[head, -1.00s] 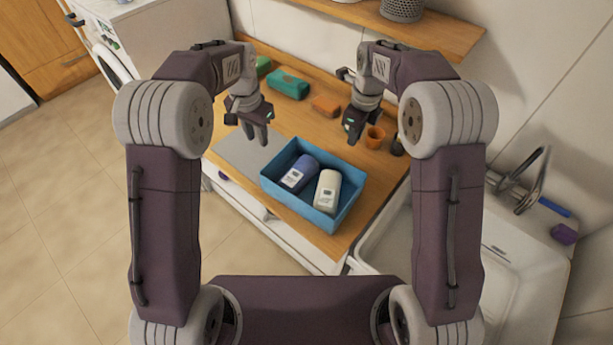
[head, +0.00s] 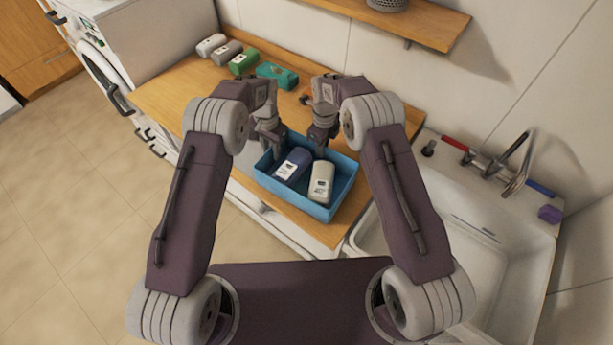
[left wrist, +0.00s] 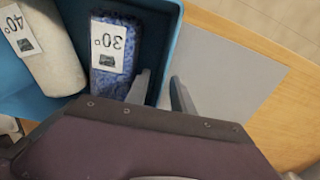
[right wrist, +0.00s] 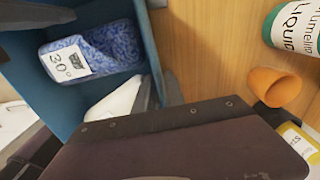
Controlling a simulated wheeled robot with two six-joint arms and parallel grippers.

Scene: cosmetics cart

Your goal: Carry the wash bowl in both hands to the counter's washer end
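The wash bowl (head: 291,199) is a blue rectangular tub on the wooden counter. In it lie a blue bundle (head: 293,164) labelled 30° and a white bundle (head: 321,182) labelled 40°. My left gripper (head: 272,138) is at the bowl's far left rim. In the left wrist view its open fingers (left wrist: 160,92) are either side of the bowl's wall. My right gripper (head: 320,142) is at the far rim, to the right. In the right wrist view its fingers (right wrist: 158,92) straddle the wall with a narrow gap; contact is unclear. The washer (head: 112,88) stands at the left.
Several bundles, including a teal one (head: 276,75), line the counter's back. The counter (head: 165,95) is clear toward the washer. A sink (head: 465,240) adjoins at the right. An orange cup (right wrist: 275,87) and a Liquid bottle (right wrist: 294,28) stand near my right gripper.

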